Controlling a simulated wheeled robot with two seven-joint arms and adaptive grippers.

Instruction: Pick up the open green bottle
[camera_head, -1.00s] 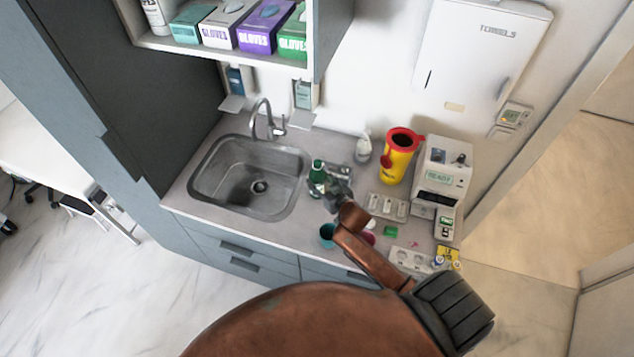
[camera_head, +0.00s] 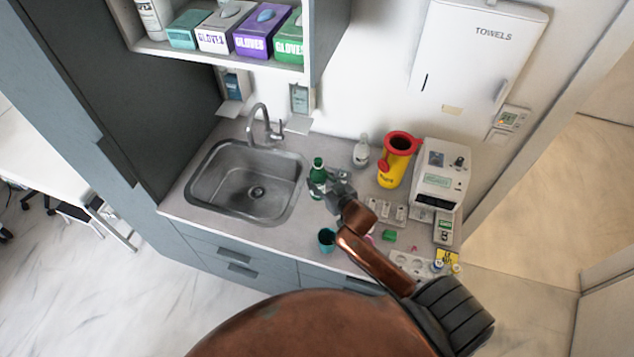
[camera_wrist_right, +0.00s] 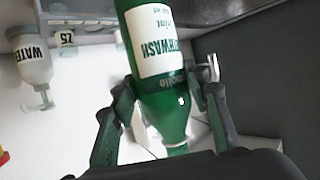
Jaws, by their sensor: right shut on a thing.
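The green bottle (camera_head: 317,180) stands upright, as far as I can tell, at the right rim of the sink in the head view. My right gripper (camera_head: 330,189) reaches it from the right and is shut on it. In the right wrist view the green bottle (camera_wrist_right: 172,112), with a white mouthwash label, lies between the two fingers of my right gripper (camera_wrist_right: 160,95). I cannot tell whether the bottle touches the counter, and its mouth is too small to make out. My left gripper is not in view.
The sink (camera_head: 215,190) lies left of the bottle. A white pump bottle (camera_head: 361,152), a yellow sharps bin (camera_head: 393,170) and a white device (camera_head: 440,175) stand to the right. A teal cup (camera_head: 327,240) and a green block (camera_head: 390,236) are near the counter's front.

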